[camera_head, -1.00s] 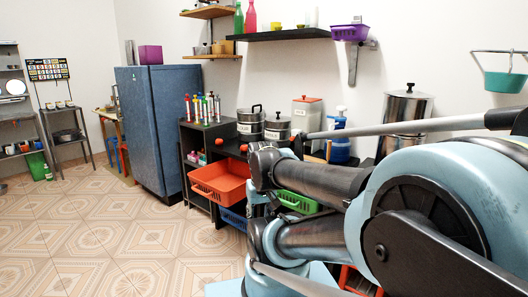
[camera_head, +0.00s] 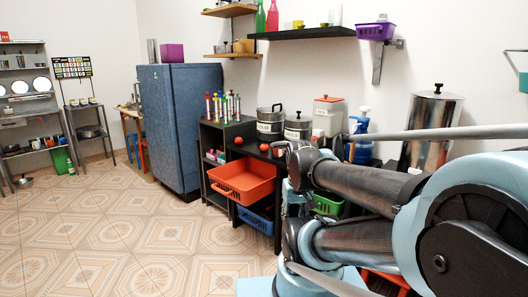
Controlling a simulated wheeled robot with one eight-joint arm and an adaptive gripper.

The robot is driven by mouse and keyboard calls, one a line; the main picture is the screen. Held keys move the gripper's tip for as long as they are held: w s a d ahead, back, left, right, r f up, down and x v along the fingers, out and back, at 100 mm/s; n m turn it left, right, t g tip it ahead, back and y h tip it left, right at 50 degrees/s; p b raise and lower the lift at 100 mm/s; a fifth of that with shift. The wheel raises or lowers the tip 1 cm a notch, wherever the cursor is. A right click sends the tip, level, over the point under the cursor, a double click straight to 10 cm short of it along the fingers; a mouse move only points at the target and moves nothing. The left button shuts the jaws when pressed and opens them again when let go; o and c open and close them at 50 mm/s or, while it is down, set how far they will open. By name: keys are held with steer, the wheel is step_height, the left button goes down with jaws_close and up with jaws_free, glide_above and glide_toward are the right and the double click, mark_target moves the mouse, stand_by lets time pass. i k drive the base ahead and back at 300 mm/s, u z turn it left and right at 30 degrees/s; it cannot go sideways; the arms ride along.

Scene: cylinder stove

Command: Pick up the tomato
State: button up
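Two small round red things that look like tomatoes sit on the dark shelf unit, left of and in front of the metal pots. One tomato (camera_head: 238,140) is at the left and the other tomato (camera_head: 264,147) is a little to its right. Both are small in the picture, so I cannot be sure what they are. My arm fills the right and lower right of the view, to the right of them. I cannot make out my gripper's fingers, and nothing is seen touching the red things.
An orange basket (camera_head: 243,182) juts out below the shelf top, with a blue basket (camera_head: 257,220) under it. Pots (camera_head: 270,124), a white canister with a red lid (camera_head: 328,116) and a blue pump bottle (camera_head: 361,132) stand behind. A blue fridge (camera_head: 180,125) stands left. The tiled floor (camera_head: 110,230) is clear.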

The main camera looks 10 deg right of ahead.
mark_target(265, 147)
steer(key=u, duration=0.05)
steer(key=k, duration=0.65)
steer(key=z, duration=0.3)
steer(key=i, duration=1.85)
steer(key=u, duration=0.4)
